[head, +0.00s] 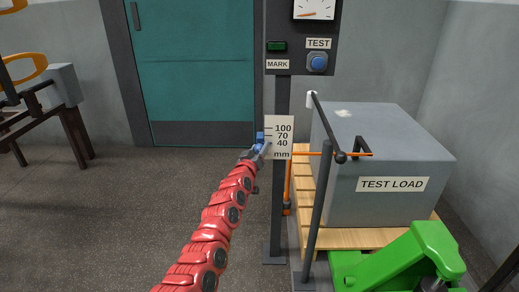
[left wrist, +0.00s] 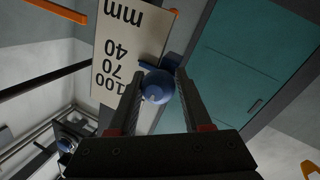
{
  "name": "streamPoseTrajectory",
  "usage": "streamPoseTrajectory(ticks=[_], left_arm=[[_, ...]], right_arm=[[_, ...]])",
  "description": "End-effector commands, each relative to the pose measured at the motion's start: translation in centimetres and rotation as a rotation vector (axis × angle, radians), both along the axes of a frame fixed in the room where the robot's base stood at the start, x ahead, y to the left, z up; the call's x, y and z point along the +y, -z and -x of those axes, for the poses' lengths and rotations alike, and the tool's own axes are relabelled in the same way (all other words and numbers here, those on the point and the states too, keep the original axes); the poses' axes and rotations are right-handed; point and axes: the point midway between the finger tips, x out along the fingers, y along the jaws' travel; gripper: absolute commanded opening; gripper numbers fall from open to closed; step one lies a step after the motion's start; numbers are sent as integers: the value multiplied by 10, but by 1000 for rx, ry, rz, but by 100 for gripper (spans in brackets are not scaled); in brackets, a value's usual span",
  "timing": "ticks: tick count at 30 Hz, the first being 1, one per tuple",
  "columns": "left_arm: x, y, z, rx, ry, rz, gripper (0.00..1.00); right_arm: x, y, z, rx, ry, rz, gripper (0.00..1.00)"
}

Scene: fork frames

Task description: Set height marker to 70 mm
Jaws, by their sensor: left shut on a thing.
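The white scale plate (head: 279,148) hangs on a dark post in the head view, marked 100, 70, 40 and mm from top to bottom. The blue height marker (head: 260,137) sits at the plate's left edge, roughly level with the 70 mark; exact alignment is hard to tell. In the left wrist view the plate (left wrist: 133,35) appears upside down. The marker's round blue knob (left wrist: 157,88) lies between the fingers of my left gripper (left wrist: 158,80), which is shut on it. In the head view my left gripper (head: 256,152) partly covers the knob. My right gripper is out of view.
A grey test load (head: 385,150) stands on a wooden pallet (head: 375,238) right of the post. Above the plate are a blue TEST button (head: 317,62), a green MARK indicator (head: 277,46) and a dial. A green jack (head: 410,260) stands front right.

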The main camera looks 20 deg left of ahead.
Motion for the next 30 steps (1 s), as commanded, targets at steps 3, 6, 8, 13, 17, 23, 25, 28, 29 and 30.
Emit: streamPoseTrajectory(ticks=[3,6,8,13,17,23,25,28,29,30], left_arm=[[-3,-1,0,-1,4,0,0],[-3,-3,0,-2,4,0,0],[-3,-9,0,-2,5,0,0],[-3,-35,-1,-5,4,0,0],[-3,-33,-1,-4,4,0,0],[-3,-32,-1,-3,4,0,56],[-3,-32,-1,-3,3,0,69],[-2,-31,0,-2,2,0,74],[-2,-31,0,-2,2,0,74],[-2,-31,0,-2,2,0,74]], right_arm=[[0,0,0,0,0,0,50],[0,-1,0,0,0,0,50],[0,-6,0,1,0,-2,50],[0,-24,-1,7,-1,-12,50],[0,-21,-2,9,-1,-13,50],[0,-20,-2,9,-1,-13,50],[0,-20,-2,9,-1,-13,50],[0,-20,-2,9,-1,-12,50],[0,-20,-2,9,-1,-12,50],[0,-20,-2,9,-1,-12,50]])
